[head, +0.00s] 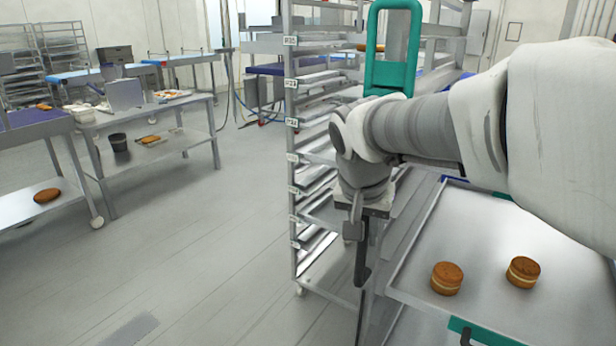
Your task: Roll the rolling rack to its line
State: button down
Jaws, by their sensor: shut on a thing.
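The rolling rack (293,150) is a tall silver frame with several shelf levels and small labels down its left upright. It stands upright on the floor in the middle of the head view, with a caster showing at its lower left. My gripper (360,232) points down at the near right side of the rack and is shut at its near upright; my arm hides part of the rack there. The exact contact is hard to see. A darker grey strip (128,330) lies on the floor at the lower left; I cannot tell whether it is the line.
A metal tray (465,225) with two sandwich-like rounds (447,278) is close at the right. A green loop frame (391,92) stands behind my arm. Worktables (150,106) line the left side, one with a dark bucket (118,142) below. The floor between them and the rack is clear.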

jog(key=shift+s+a+f, duration=0.1)
jog(key=shift+s+a, duration=0.05)
jog(key=shift+s, duration=0.05)
jog(key=c, duration=0.8)
grip_release()
jog(key=shift+o, duration=0.2)
jog(key=p+v, duration=0.3)
jog(key=v, duration=1.4)
jog(key=shift+r, duration=0.4)
